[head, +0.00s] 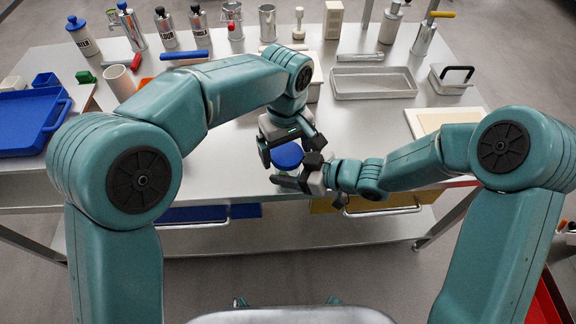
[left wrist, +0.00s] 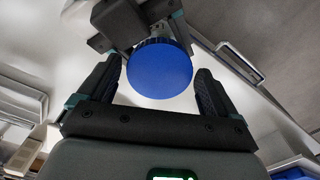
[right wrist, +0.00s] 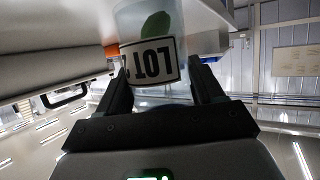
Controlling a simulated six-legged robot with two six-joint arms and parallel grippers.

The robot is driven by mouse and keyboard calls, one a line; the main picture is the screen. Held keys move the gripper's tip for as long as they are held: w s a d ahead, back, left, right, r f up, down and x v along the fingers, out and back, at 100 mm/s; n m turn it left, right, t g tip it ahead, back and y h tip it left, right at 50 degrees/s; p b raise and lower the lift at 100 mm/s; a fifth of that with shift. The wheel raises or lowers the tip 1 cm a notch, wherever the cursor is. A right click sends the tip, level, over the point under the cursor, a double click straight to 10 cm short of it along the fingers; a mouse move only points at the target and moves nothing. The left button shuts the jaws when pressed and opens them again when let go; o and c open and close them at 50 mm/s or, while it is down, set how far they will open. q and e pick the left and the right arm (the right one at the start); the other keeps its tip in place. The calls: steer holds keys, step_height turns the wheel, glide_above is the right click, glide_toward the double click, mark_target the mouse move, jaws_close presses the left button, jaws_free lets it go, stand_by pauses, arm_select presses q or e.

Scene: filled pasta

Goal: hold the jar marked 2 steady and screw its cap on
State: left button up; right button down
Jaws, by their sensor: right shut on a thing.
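A clear jar (right wrist: 148,22) with a white label reading LOT and a green shape stands between the fingers of my right gripper (right wrist: 163,85), which is shut on it from the side. The label's number is cut off from view. A round blue cap (head: 288,155) sits at the jar's top; how tightly it sits cannot be told. The cap shows from above in the left wrist view (left wrist: 160,70). My left gripper (head: 289,145) is over the cap, pointing down, its fingers open on either side with a gap to the cap.
The jar is at the front edge of a grey table (head: 225,150). A blue tray (head: 30,122) lies at the left, a metal tray (head: 373,82) and a black-handled box (head: 452,78) at the right. Several canisters (head: 165,27) line the back. Drawer handles (head: 383,208) stick out below.

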arm_select(q)
steer(key=shift+r, duration=2.3)
step_height(320, 180, up, 12)
